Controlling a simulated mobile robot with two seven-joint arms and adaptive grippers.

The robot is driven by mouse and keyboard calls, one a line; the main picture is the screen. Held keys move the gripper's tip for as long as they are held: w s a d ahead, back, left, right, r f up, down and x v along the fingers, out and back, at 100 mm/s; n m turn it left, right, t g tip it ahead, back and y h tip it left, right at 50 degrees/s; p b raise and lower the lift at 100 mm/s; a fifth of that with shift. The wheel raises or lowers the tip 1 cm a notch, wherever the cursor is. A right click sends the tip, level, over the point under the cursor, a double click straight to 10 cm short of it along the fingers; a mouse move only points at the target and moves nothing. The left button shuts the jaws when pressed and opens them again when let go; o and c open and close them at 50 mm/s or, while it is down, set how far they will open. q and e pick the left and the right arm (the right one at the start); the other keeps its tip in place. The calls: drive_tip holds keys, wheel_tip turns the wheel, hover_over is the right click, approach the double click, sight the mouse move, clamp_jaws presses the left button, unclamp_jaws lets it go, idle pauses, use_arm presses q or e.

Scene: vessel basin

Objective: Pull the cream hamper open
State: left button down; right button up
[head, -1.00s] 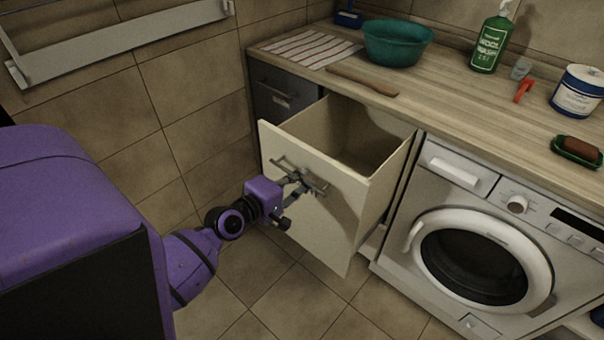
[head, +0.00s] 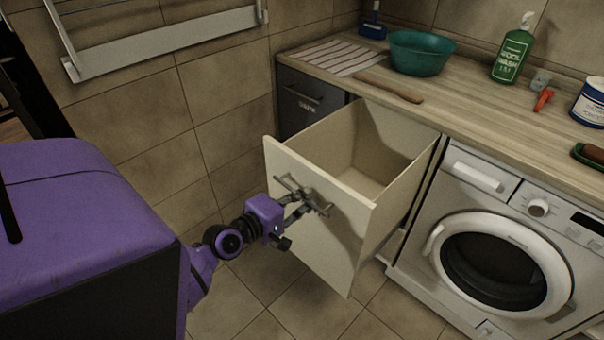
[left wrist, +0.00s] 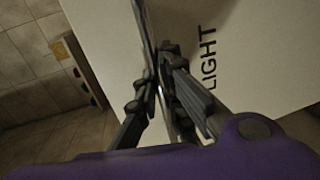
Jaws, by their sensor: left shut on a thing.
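The cream hamper (head: 330,232) stands pulled well out from under the counter, and its empty inside shows from above. Its front also shows in the left wrist view (left wrist: 255,50), with the word LIGHT on it. A grey bar handle (head: 318,207) sits across the front near the top. My left gripper (head: 298,200) is shut on the handle; its fingers also show in the left wrist view (left wrist: 160,85), close together around it. My right gripper is not in view.
A dark grey hamper (head: 297,102) is closed at the left. A washing machine (head: 495,250) stands right of the open hamper. The wooden counter (head: 455,90) above holds a teal basin (head: 420,53), a green bottle (head: 511,55) and other items. The floor in front is clear.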

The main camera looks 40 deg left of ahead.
use_arm(q)
drive_tip(key=c, duration=1.8)
unclamp_jaws()
drive_tip(key=shift+c, duration=0.2)
drive_tip(key=shift+s, duration=0.1)
drive_tip(key=d+v, duration=0.1)
drive_tip(key=v, duration=1)
drive_tip(key=shift+s+a+r, duration=0.15)
drive_tip(key=shift+s+a, duration=0.25)
drive_tip(key=shift+a, duration=0.1)
